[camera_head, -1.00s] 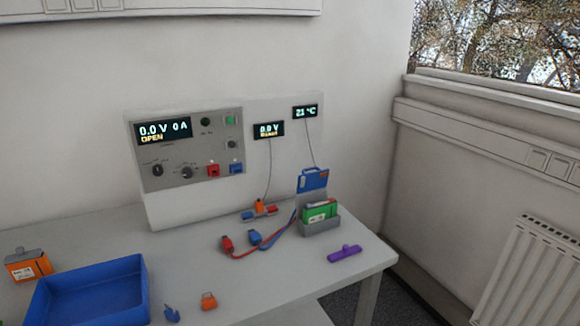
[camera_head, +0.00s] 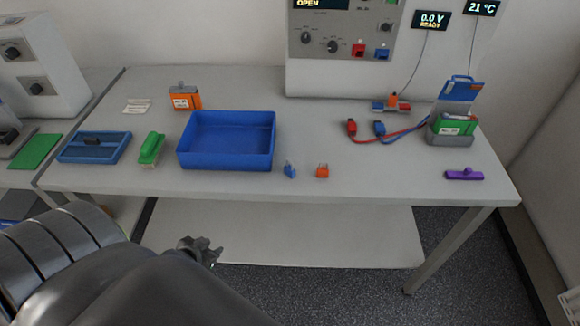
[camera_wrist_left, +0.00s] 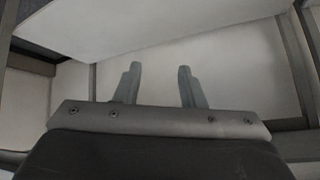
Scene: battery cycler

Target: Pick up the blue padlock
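The blue padlock (camera_head: 290,170) lies on the table near its front edge, just right of the blue tray's front corner and left of a small orange padlock (camera_head: 322,171). My left gripper (camera_head: 216,255) is in front of the table and below its edge, to the lower left of the blue padlock and apart from it. In the left wrist view the two fingers of this gripper (camera_wrist_left: 158,84) stand apart with nothing between them. The padlock does not show in that view. My right gripper is not in view.
A blue tray (camera_head: 226,161) stands left of the padlock. A green-handled brush (camera_head: 151,148), an orange pack (camera_head: 185,97), red and blue clip leads (camera_head: 380,130), a grey holder (camera_head: 450,139) and a purple piece (camera_head: 464,174) are on the table. The table's front edge (camera_head: 350,197) lies between gripper and padlock.

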